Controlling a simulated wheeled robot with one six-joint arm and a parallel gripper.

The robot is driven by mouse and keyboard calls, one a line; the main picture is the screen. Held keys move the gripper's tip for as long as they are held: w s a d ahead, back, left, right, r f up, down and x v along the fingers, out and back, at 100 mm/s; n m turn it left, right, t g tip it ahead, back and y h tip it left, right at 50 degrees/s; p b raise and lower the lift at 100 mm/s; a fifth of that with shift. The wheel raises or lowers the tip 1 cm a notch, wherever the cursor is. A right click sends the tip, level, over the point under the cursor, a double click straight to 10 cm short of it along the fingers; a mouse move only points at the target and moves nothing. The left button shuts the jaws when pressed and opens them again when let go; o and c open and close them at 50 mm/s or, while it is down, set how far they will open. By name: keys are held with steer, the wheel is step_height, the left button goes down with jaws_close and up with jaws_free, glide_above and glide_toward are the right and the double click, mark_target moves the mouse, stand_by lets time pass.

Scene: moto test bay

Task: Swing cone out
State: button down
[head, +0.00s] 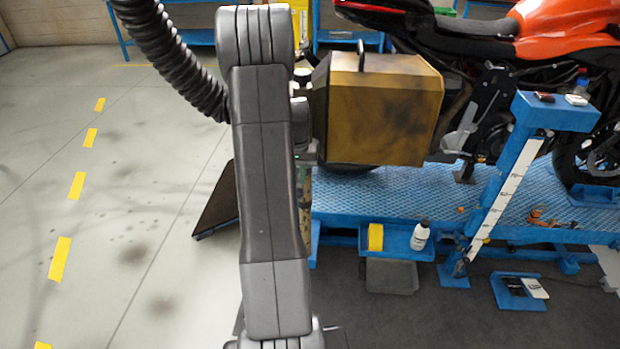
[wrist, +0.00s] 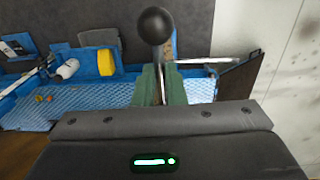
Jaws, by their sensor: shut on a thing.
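My gripper (wrist: 161,75) is shut on a thin lever with a black ball knob (wrist: 156,25) in the wrist view. The green fingers stand either side of the stem, and the knob sticks out beyond them. A brownish-gold, box-like body (head: 385,110) with tapered edges and a black handle (head: 361,55) on top shows right of my arm in the head view, in front of the motorcycle's rear. It may be the cone; I cannot tell how the lever joins it. My arm hides most of the gripper in the head view.
An orange motorcycle (head: 560,35) stands on a blue lift platform (head: 385,197). A blue post (head: 510,185) stands at the right. A yellow item (head: 375,237) and a white bottle (head: 420,235) are at the platform's front. A dark ramp plate (head: 218,200) is left of it. The left floor is clear.

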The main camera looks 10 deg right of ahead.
steer(key=w+a+m, duration=0.7)
steer(key=a+m, duration=0.1)
steer(key=m, duration=0.2)
stand_by(0.3)
steer(key=shift+w+a, duration=0.1)
steer(key=c, duration=1.5)
jaws_free()
steer(key=shift+r, duration=0.1)
step_height(320, 180, up, 14)
steer(key=b, duration=0.1)
steer(key=shift+w, duration=0.15)
steer(key=shift+f, duration=0.3)
